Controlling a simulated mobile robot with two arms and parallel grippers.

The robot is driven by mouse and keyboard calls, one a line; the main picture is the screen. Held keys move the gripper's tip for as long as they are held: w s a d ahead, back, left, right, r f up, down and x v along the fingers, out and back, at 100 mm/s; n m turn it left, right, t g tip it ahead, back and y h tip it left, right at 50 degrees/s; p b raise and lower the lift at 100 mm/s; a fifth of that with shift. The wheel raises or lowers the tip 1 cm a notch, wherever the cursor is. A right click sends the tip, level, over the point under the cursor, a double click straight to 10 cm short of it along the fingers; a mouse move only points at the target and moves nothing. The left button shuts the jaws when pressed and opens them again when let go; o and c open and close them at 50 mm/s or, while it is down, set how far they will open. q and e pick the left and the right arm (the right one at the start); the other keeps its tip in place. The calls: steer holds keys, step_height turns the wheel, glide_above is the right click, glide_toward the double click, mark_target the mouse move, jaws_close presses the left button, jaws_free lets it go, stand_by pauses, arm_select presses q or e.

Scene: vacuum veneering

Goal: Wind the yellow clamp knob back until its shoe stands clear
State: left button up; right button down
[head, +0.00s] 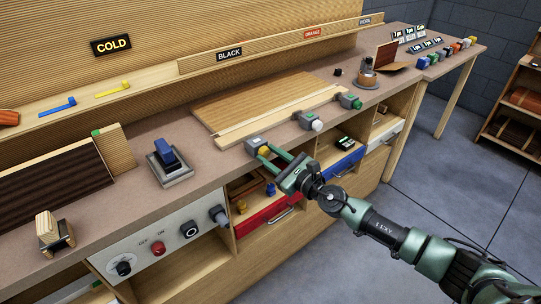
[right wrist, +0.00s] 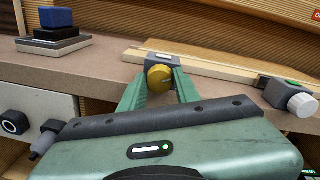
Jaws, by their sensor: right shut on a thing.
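The yellow clamp knob (right wrist: 160,76) sits on the front of a grey clamp body (right wrist: 163,60) at the bench's front edge. In the head view the yellow knob (head: 263,151) shows at the tips of my right gripper (head: 268,154). My right gripper (right wrist: 160,82) has one green finger on each side of the knob and is shut on it. The clamp's shoe is hidden; I cannot tell whether it touches the wooden strip (head: 285,112) behind it. My left gripper is not in view.
A clamp with a white knob (head: 317,125) and one with a green knob (head: 357,104) stand to the right along the edge. A wooden board (head: 255,98) lies behind the strip. A blue block on a grey base (head: 168,158) stands left. A red drawer (head: 268,217) is below.

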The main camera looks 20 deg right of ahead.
steer(key=shift+f, duration=0.2)
steer(key=c, duration=1)
jaws_free()
steer(key=shift+c, duration=0.2)
steer(key=shift+r, duration=0.1)
steer(key=b+v, duration=0.1)
steer(key=v, duration=0.6)
steer(key=shift+s+d, duration=0.2)
steer(key=shift+s, duration=0.2)
